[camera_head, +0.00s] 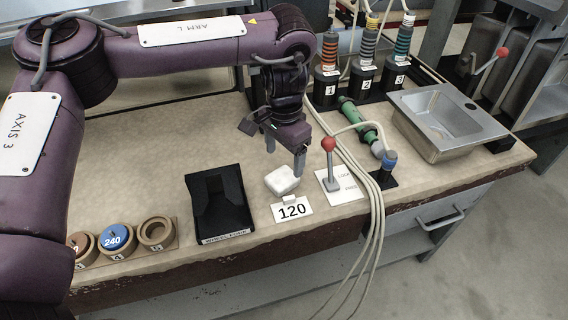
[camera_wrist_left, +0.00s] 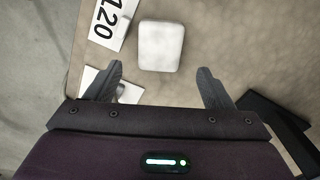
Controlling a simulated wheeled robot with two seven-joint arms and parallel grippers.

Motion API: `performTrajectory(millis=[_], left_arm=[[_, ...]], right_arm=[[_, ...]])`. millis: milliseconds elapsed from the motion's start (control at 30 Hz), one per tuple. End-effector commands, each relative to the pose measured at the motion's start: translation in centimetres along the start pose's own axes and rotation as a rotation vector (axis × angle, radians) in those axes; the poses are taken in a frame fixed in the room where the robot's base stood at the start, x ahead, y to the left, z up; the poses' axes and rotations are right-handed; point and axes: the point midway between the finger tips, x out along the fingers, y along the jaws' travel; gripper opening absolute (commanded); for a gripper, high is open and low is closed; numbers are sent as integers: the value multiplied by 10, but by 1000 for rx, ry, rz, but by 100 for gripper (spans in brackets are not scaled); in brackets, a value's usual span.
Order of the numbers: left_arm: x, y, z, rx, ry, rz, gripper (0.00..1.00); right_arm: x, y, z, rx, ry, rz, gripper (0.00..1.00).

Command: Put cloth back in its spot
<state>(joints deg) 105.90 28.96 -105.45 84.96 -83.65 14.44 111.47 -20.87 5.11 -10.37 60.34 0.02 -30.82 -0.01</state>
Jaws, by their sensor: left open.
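A small white rounded pad (camera_head: 282,180), which looks like the folded cloth, lies on the beige bench top just behind the "120" card (camera_head: 292,209). In the left wrist view the white pad (camera_wrist_left: 161,46) lies ahead of the fingertips, roughly midway between them. My left gripper (camera_head: 285,161) is above the bench, pointing down, just above and behind the pad. Its two fingers are apart and nothing is between them in the left wrist view (camera_wrist_left: 160,75). My right gripper is not in view.
A red-knobbed lever (camera_head: 329,160) stands close right of the pad, with hanging cables beyond. A black "wheel fork" tray (camera_head: 218,203) lies left, and round wooden holders (camera_head: 155,233) further left. Numbered bottles (camera_head: 364,75) and a metal sink (camera_head: 440,120) are at right.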

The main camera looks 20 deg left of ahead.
Motion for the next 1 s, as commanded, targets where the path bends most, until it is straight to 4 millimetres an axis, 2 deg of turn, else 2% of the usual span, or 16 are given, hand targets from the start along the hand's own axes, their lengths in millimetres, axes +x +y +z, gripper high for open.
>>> performTrajectory(millis=[33,100,333,1000], left_arm=[[-16,0,-1,1,3,-4,75],[-29,0,0,1,2,-3,75],[-56,0,0,1,0,-2,75],[-60,0,0,0,-1,1,75]], right_arm=[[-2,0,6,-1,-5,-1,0],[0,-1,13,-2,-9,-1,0],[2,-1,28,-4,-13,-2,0],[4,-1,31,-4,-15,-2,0]])
